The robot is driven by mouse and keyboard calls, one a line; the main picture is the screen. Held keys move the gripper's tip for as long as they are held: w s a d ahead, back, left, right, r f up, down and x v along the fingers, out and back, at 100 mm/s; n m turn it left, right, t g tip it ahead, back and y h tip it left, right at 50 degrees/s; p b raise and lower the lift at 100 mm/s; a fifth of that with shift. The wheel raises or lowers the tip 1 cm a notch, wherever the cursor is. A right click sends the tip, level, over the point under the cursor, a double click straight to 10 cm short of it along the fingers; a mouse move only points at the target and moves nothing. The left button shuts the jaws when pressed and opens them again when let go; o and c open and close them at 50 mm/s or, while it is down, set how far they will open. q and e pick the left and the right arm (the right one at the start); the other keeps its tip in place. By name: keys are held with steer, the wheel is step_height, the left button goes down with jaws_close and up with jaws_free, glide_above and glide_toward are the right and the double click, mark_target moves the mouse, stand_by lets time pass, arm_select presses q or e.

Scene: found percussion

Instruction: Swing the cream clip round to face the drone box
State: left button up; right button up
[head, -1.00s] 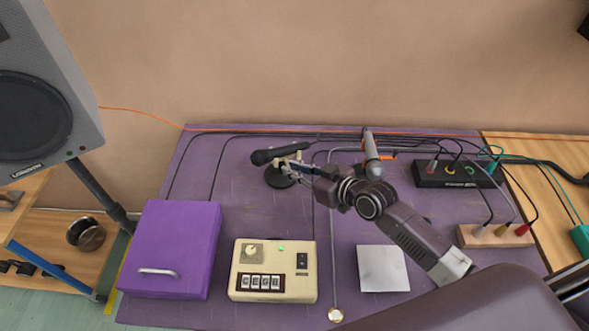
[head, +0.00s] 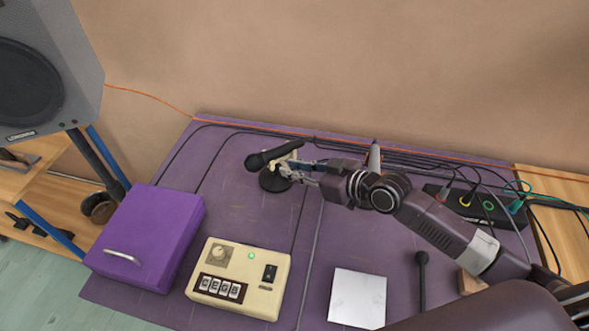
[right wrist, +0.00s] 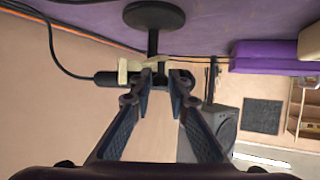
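The cream clip (head: 290,160) sits on top of a small black stand (head: 274,180) and holds a black microphone (head: 258,160), whose head points left and slightly towards the front. The drone box (head: 238,276), cream with a knob, letter windows and a green light, lies in front of the stand. My right gripper (head: 290,170) reaches in from the right. In the right wrist view a cream part of the clip (right wrist: 160,66) shows between the nearly closed fingertips (right wrist: 162,76), which appear shut on it. The left gripper is not in view.
A purple box (head: 150,232) lies left of the drone box. A white pad (head: 357,298) and a black mallet-like stick (head: 422,280) lie to the right. Cables run along the back to a black socket box (head: 470,207). A speaker (head: 45,70) stands at left.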

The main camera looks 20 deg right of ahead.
steer(key=shift+o, duration=1.3)
steer(key=shift+s+d, duration=0.25)
steer(key=shift+s, duration=0.1)
steer(key=v, duration=1.1)
steer(key=shift+r, duration=0.25)
steer(key=shift+c, duration=0.5)
